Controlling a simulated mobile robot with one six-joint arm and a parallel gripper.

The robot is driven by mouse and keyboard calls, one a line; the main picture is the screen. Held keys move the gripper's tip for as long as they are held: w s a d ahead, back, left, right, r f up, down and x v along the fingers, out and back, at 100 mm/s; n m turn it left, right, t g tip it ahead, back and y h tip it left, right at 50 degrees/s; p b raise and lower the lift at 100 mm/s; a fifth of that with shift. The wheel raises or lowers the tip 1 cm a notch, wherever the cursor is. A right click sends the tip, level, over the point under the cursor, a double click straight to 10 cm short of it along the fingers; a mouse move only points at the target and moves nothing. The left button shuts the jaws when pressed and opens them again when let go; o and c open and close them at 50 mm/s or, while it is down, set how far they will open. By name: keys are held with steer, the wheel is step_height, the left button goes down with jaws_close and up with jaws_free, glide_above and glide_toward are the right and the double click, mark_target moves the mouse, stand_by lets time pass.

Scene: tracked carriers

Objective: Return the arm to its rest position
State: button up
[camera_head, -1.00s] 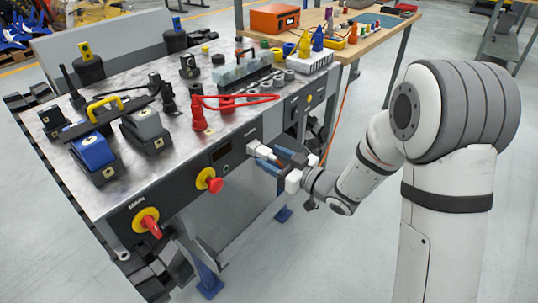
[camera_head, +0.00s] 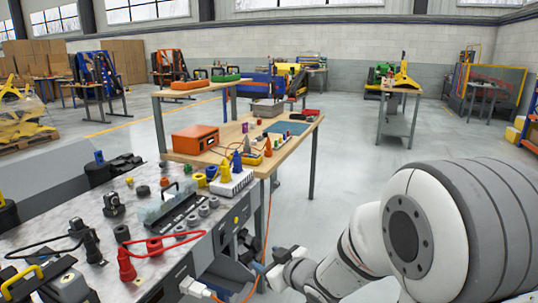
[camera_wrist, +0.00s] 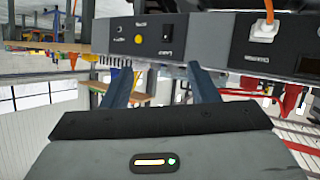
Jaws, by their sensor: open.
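My gripper (camera_head: 258,272) is low in the head view, beside the front panel of the metal-topped bench (camera_head: 45,225). In the wrist view its two blue-grey fingers (camera_wrist: 165,72) are spread apart with nothing between them. They point towards the dark front panel (camera_wrist: 150,38), which has a yellow button and a switch. My arm is partly folded at the lower right of the head view. A white plug with an orange cable sits in the panel in the wrist view (camera_wrist: 264,29) and shows near the gripper in the head view (camera_head: 196,289).
Red connectors (camera_head: 126,264), black fittings and a white multi-port block (camera_head: 231,183) stand on the bench. A wooden table (camera_head: 285,150) with an orange box (camera_head: 195,139) lies behind. An orange cable (camera_head: 267,215) hangs near my gripper. The floor (camera_head: 350,190) beyond my arm is open.

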steer(key=s+d+r+m+g+h+p, duration=0.1)
steer(key=s+d+r+m+h+p, duration=0.25)
steer(key=d+r, duration=0.25)
steer(key=s+d+r+m+g+h+p, duration=0.1)
steer(key=s+d+r+m+h+p, duration=0.1)
steer(key=d+r+h+p, duration=0.35)
steer(key=s+d+r+m+g+p, duration=0.2)
steer(key=s+r, duration=0.3)
steer(key=s, duration=0.4)
steer(key=s+d+r+m+g+y+p, duration=0.1)
steer(key=s+r+g+p, duration=0.3)
steer(key=s, duration=0.5)
steer(key=shift+d+r+m+p, duration=0.4)
steer(key=shift+r+m+p, duration=0.05)
steer(key=shift+r+p, duration=0.3)
steer(key=shift+c, duration=0.2)
